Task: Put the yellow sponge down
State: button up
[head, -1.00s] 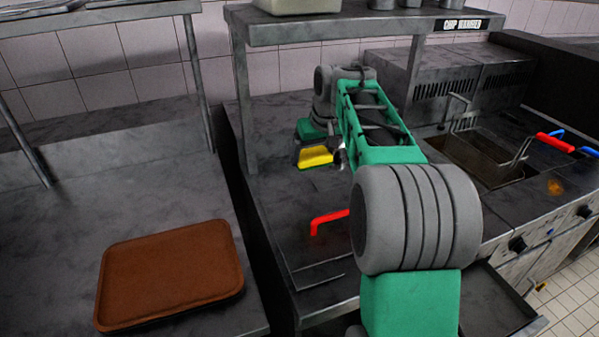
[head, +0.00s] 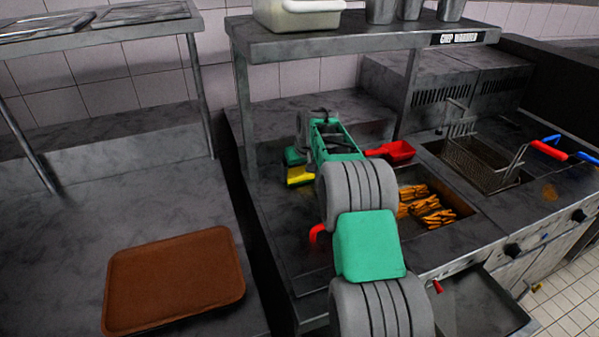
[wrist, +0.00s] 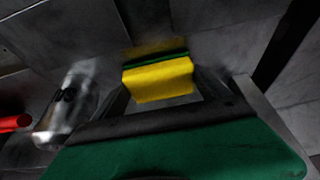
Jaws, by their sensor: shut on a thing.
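The yellow sponge (head: 300,176) has a green layer and shows at the left part of the dark steel counter in the head view. In the wrist view the sponge (wrist: 160,80) sits between the fingers of my gripper (wrist: 168,98). My gripper (head: 297,163) is shut on it, low over or at the counter. A yellow reflection shows beside the sponge on the steel. I cannot tell whether the sponge touches the surface. My arm hides part of the counter.
A red scoop (head: 392,151) and a bay of chips (head: 428,207) lie right of my arm. A red handle (head: 317,236) stands nearer. Fry baskets (head: 480,160) are at the right. A shelf (head: 340,40) overhangs the counter. A brown tray (head: 175,280) lies on the left table, which is otherwise bare.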

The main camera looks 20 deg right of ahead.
jog(key=shift+f, duration=0.1)
jog(key=o, duration=1.3)
jog(key=shift+r, duration=0.35)
jog(key=b+v, duration=0.1)
jog(key=v, duration=1.1)
jog(key=s+a+r, duration=0.1)
jog(key=s+a, duration=0.9)
jog(key=s, duration=0.4)
jog(key=shift+g, duration=0.6)
jog(key=s+a+f, duration=0.1)
jog(key=s+f, duration=0.1)
jog(key=s, duration=0.4)
jog(key=s+a+f, duration=0.2)
jog(key=s+f, duration=0.1)
jog(key=s, duration=0.4)
jog(key=s+a+f, duration=0.2)
jog(key=s+f, duration=0.1)
jog(key=s, duration=0.3)
jog(key=shift+s+f, duration=0.2)
jog(key=shift+f, duration=0.05)
